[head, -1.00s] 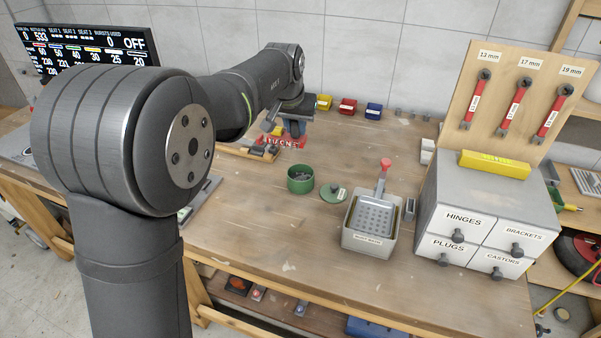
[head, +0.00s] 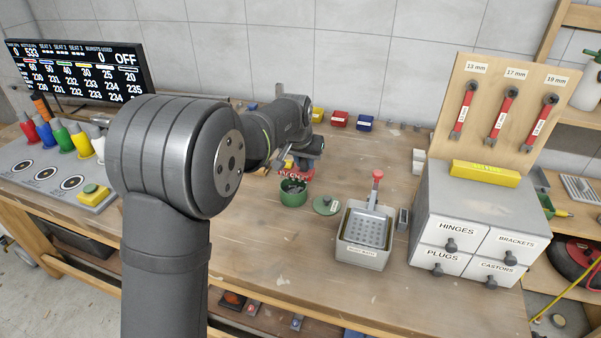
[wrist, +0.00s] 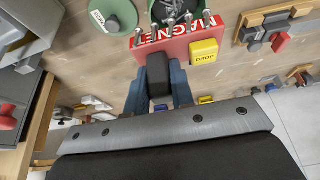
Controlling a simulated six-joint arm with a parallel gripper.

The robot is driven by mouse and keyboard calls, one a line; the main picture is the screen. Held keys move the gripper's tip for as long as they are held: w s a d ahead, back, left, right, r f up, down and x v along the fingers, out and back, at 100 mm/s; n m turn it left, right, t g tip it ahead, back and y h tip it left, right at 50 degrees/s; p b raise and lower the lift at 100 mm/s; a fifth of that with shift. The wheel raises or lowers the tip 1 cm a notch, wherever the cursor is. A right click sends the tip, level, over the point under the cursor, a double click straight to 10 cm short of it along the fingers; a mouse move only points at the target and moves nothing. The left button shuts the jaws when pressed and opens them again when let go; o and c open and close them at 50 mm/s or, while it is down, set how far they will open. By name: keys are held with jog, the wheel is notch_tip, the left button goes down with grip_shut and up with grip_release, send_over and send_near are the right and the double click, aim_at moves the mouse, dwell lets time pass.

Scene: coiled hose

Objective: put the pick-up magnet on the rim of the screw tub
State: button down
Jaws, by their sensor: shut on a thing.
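My gripper (wrist: 158,95) is shut on the black handle (wrist: 158,72) of the pick-up magnet, with a blue-grey finger on each side. The magnet is a red block (wrist: 172,49) lettered MAGNET, with a yellow DROP tab (wrist: 204,50). Several silvery screws cling along its far edge. The green screw tub (head: 293,194) holds dark screws. In the wrist view the tub (wrist: 153,7) is just beyond the magnet, partly hidden by it and cut off by the frame. I cannot tell whether magnet and rim touch. In the head view my gripper (head: 304,164) is just behind the tub.
The tub's green lid (head: 326,205) lies on the bench, right of the tub. A grey tray with a perforated insert (head: 363,252) and red-knobbed handle stands further right, beside the drawer cabinet (head: 470,220). Small coloured bins (head: 340,119) line the back wall.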

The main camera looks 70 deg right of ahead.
aim_at(300, 170)
jog(key=shift+w+d+f, duration=0.3)
jog(key=shift+w+f, duration=0.1)
jog(key=shift+w, duration=0.2)
jog(key=shift+f, duration=1.95)
jog(key=shift+f, duration=0.1)
jog(key=c, duration=1.3)
grip_release()
jog(key=shift+o, duration=0.2)
jog(key=v, duration=1.2)
